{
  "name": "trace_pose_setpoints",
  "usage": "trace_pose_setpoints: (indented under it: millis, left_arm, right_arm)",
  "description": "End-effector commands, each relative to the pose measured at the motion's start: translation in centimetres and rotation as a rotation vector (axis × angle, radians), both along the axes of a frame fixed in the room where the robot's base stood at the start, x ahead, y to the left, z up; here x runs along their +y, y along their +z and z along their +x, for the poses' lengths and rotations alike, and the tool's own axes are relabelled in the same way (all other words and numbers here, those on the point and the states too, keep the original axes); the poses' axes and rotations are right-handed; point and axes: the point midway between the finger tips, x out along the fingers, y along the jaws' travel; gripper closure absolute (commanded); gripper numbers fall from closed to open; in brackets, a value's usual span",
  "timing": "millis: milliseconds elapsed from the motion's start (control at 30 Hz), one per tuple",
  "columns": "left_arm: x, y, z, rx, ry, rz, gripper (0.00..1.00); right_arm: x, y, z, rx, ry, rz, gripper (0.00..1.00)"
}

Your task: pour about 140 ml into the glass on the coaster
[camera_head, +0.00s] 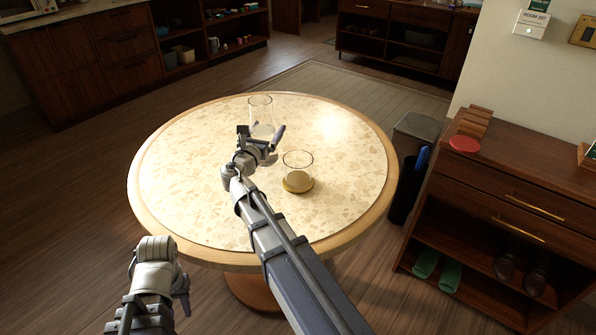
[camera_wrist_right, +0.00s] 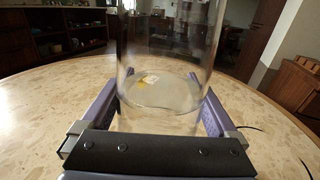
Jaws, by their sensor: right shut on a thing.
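A clear glass (camera_head: 298,161) stands upright on a round gold coaster (camera_head: 297,183) on the table; it looks empty. My right gripper (camera_head: 262,137) is shut on a clear cylindrical container (camera_head: 261,108), behind and left of that glass. The container is upright, and fills the middle of the right wrist view (camera_wrist_right: 168,60) between the purple fingers. It seems to hold clear liquid in its lower part; the exact amount is unclear. My left gripper (camera_head: 182,290) hangs at the lower left, away from the table; its fingers are too obscured to tell their opening.
The round speckled table (camera_head: 190,180) is otherwise clear. On the right a wooden cabinet (camera_head: 525,165) carries a red disc (camera_head: 464,144) and a wooden rack (camera_head: 475,121). A grey bin (camera_head: 416,127) and a dark holder (camera_head: 403,195) stand between table and cabinet.

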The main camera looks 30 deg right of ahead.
Motion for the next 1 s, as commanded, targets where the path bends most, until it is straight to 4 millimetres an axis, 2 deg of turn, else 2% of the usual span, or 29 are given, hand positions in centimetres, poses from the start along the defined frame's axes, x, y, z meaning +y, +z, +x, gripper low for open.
trace_pose_setpoints:
  millis: [33,233,667,1000]
  left_arm:
    - [0.0,-1.1,0.0,0.0,0.0,0.0,0.64]
    - [0.0,-2.0,0.0,0.0,0.0,0.0,0.64]
    - [0.0,-2.0,0.0,0.0,0.0,0.0,0.64]
    - [0.0,-1.9,0.0,0.0,0.0,0.0,0.64]
  right_arm:
    - [0.5,-1.0,-0.1,0.0,0.006,-0.003,1.0]
    - [1.6,-2.0,-0.1,0.0,0.019,-0.003,1.0]
    - [1.8,-2.0,-0.2,-0.003,0.024,0.0,1.0]
    - [1.9,-1.6,-0.1,-0.085,0.027,0.061,1.0]
